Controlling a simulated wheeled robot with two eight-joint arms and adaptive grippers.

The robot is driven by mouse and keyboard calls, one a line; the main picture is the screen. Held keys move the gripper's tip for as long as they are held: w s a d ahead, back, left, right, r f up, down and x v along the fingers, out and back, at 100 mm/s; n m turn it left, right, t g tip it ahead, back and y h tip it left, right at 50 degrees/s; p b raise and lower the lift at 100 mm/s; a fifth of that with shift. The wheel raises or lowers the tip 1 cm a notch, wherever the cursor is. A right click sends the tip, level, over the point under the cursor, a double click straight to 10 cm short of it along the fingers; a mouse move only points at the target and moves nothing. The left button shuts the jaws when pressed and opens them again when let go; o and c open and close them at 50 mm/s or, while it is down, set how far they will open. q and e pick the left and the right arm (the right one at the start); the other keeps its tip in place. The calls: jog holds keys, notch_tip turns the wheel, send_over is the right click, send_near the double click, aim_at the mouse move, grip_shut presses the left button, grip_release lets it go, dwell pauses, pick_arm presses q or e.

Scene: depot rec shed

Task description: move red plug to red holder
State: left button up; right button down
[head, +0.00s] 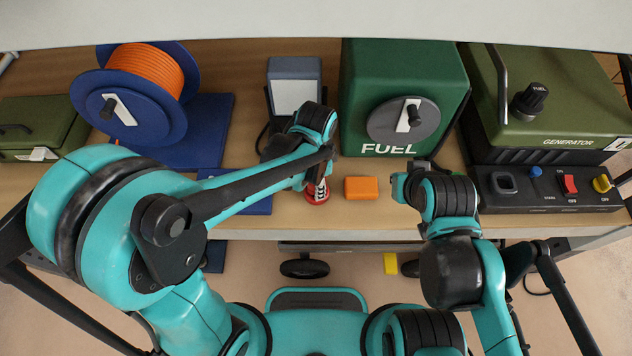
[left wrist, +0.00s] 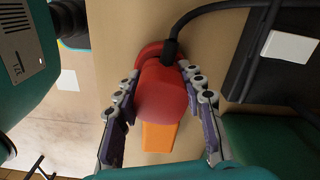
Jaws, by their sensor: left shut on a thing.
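The red plug (left wrist: 162,95) is between the two fingers of my left gripper (left wrist: 160,108), which is shut on it, in the left wrist view. A black cable runs from the plug. A wider red rim (left wrist: 148,50) shows behind it; I cannot tell whether this is part of the plug or the red holder. In the head view my left gripper (head: 316,188) points down at the table's front, with red (head: 317,197) at its tips. My right gripper (head: 408,183) is right of an orange block, apparently empty; its finger opening is unclear.
The orange block (head: 361,189) lies just right of my left gripper. Behind stand a grey-blue box (head: 294,72), a green fuel box (head: 400,75), and a generator (head: 552,95) with a switch panel (head: 545,198). A blue cable reel (head: 95,95) stands left.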

pick_arm(q)
jog(key=shift+f, duration=0.25)
pick_arm(e)
jog(key=shift+f, duration=0.2)
pick_arm(q)
jog(key=o, duration=1.2)
jog(key=shift+r, duration=0.1)
notch_tip(320, 180, up, 12)
jog(key=shift+f, duration=0.1)
jog(key=s+a+f+n+t+b, duration=0.1)
jog(key=a+f+n+t+b, duration=0.1)
jog(key=a+n, duration=0.2)
jog(key=s+a+f+n+t+b, duration=0.2)
jog(key=a+f+n+b, duration=0.1)
jog(key=a+n, duration=0.2)
jog(key=s+a+f+n+t+b, duration=0.2)
jog(key=a+n, duration=0.3)
jog(key=a, duration=0.3)
jog(key=shift+a+f+t+b, duration=0.15)
jog(key=shift+f+t+b, duration=0.35)
jog(key=shift+f+b, duration=0.05)
pick_arm(e)
notch_tip(320, 180, down, 8)
jog(key=shift+r, duration=0.1)
pick_arm(q)
jog(key=shift+a, duration=0.15)
